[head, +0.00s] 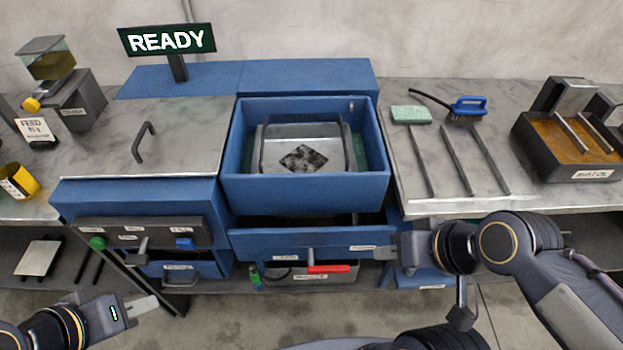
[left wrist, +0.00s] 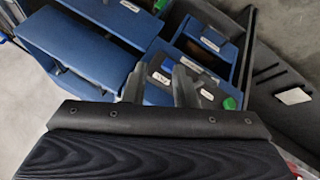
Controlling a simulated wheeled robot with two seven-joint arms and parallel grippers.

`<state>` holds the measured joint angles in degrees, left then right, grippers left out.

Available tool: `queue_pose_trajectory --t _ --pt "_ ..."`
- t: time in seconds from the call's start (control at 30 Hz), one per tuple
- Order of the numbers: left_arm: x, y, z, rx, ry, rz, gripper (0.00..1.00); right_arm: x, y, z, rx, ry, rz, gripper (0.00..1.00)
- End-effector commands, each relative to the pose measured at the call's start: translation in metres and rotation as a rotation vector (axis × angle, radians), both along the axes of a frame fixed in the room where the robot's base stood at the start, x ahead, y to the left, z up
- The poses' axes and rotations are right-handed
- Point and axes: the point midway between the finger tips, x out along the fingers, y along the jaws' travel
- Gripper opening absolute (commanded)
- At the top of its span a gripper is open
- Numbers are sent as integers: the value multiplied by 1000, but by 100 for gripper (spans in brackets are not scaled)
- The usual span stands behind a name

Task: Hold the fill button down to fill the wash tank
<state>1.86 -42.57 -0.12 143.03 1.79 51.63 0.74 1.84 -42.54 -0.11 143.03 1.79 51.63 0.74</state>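The blue wash tank (head: 305,193) stands in the middle of the bench with its top open. A metal frame with a dark-stained plate (head: 303,157) sits inside it. The control panel (head: 140,232) on the left cabinet carries a green knob (head: 97,243), a grey lever and a blue button (head: 185,243); its labels are too small to read. My left gripper (head: 150,303) is low at the left, below and apart from the panel. In the left wrist view its fingers (left wrist: 160,86) are apart and empty, pointing toward the panel. My right gripper (head: 392,250) is beside the blue front below the tank; its fingers are unclear.
A sign (head: 167,40) reads READY. A red-handled valve (head: 328,269) is under the tank. A sponge (head: 411,114), a blue brush (head: 467,107) and several rods lie on the right bench. A dark tray (head: 565,148) stands far right, a feed dispenser (head: 75,100) far left.

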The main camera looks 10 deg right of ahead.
Motion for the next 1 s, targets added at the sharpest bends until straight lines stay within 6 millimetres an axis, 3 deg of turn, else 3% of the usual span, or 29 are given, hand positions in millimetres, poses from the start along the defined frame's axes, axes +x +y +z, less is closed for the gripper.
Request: queue_pose_trajectory --t 0.03,0.23,1.0 --pt "0 0 0 0 0 0 24 0 0 0 0 0 0 24" --pt "0 0 0 0 0 0 0 0 0 0 0 0 0 24" --pt "0 0 0 0 0 0 0 0 0 0 0 0 0 24"
